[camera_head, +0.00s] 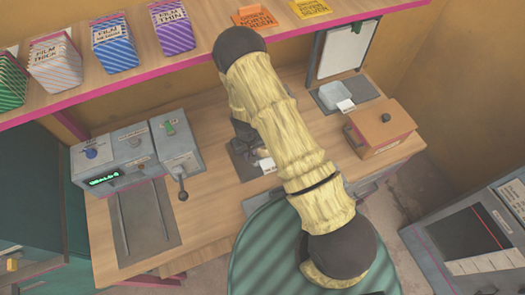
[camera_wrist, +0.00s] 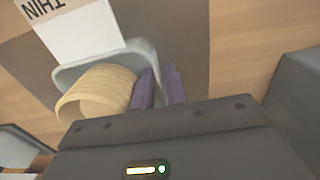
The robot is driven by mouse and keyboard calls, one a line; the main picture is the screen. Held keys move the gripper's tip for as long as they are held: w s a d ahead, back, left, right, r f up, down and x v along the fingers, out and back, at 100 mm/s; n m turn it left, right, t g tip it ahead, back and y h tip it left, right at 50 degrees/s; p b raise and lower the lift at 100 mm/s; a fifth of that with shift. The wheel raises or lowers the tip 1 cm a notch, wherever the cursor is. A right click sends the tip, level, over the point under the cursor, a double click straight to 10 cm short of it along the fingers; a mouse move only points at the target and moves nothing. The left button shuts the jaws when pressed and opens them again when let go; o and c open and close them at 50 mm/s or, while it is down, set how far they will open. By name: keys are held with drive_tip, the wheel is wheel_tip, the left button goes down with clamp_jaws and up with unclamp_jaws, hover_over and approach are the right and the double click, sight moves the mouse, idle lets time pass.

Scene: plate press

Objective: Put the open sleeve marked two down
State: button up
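I cannot make out a sleeve marked two in either view. A tan, hollow, round piece (camera_wrist: 95,92) lies in or over a pale grey tray (camera_wrist: 140,48) in the wrist view. No mark shows on it, so I cannot tell whether it is the sleeve. My gripper (camera_wrist: 160,80) has two purple fingers just right of this piece. In the head view my gripper (camera_head: 246,135) is low over the middle of the bench, mostly hidden by my arm.
A grey machine with a lever (camera_head: 178,160) stands at the bench's left. A brown box with a knob (camera_head: 382,128) and a pale tray (camera_head: 334,95) are at the right. Film boxes (camera_head: 113,42) line the shelf (camera_head: 190,62) above.

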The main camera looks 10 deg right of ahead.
clamp_jaws()
drive_tip(key=shift+r, duration=0.1)
wheel_tip(320, 180, up, 10)
drive_tip(key=shift+f+b, duration=0.1)
drive_tip(key=shift+b, duration=1.15)
